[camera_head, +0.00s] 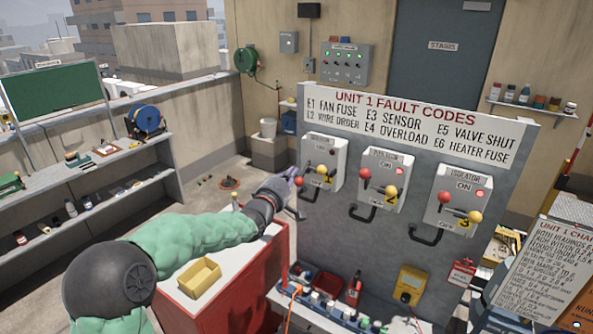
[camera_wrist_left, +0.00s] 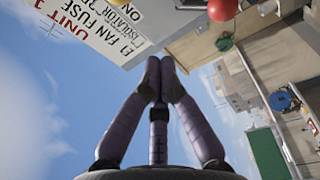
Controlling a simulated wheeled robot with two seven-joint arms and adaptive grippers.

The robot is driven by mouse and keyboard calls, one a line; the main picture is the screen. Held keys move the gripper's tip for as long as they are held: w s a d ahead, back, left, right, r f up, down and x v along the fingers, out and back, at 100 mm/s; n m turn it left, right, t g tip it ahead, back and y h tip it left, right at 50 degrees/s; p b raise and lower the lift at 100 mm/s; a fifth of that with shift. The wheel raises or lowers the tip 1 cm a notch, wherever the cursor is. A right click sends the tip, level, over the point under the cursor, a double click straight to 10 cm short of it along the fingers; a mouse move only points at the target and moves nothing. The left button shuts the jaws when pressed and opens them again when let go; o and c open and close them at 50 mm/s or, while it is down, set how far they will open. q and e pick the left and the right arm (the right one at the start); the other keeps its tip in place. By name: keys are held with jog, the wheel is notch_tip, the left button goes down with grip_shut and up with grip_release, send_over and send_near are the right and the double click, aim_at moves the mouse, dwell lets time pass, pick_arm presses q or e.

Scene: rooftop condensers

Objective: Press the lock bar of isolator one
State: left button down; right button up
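Isolator one (camera_head: 323,160) is the leftmost grey box on the panel, with a red knob (camera_head: 299,182) and a yellow knob (camera_head: 322,181) at its front. Part of a dark bar (camera_head: 308,197) shows below it. My left gripper (camera_head: 289,176) is just left of isolator one, near its red knob; I cannot tell whether it touches anything. In the left wrist view its purple fingertips (camera_wrist_left: 159,62) meet with nothing between them. A red knob (camera_wrist_left: 222,9) shows beyond them at the top. My right gripper is not in view.
Isolator two (camera_head: 383,178) and isolator three (camera_head: 459,197) stand to the right with similar knobs and dark bars. The fault-code sign (camera_head: 412,128) runs above them. A red cabinet with a yellow tray (camera_head: 199,278) is below my left arm. Bottles and tools line the ledge below the panel.

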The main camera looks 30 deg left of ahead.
pick_arm(q)
jog(key=s, duration=0.3)
jog(key=shift+s+d+f, duration=0.1)
jog(key=shift+s+d, duration=0.1)
jog(key=shift+s, duration=0.2)
jog(key=shift+d, duration=0.1)
jog(key=s+d+f+m+g+h+b, duration=0.1)
jog(key=s+d+f+m+g+b, duration=0.3)
jog(key=f, duration=1)
jog(key=w+d+f+g+h+b, duration=0.15)
jog(key=d+f, duration=0.35)
jog(key=f, duration=0.9)
jog(key=s+d+f+m+g+b, duration=0.25)
jog(key=d+f, duration=0.25)
jog(key=f, duration=0.9)
jog(key=s+d+f+m+g+h+b, duration=0.1)
jog(key=s+d+f+m+g, duration=0.3)
jog(key=s+f, duration=0.9)
jog(key=s+d+f+m+g+h+b, duration=0.1)
jog(key=s+d+f+m+g+b, duration=0.2)
jog(key=s+d+f+g, duration=0.3)
jog(key=s+d+f+b, duration=0.1)
jog(key=s+d+f, duration=0.3)
jog(key=s+f, duration=0.3)
jog(key=shift+s+f+m+b, duration=0.2)
jog(key=shift+s+m+b, duration=0.15)
jog(key=shift+s, duration=1)
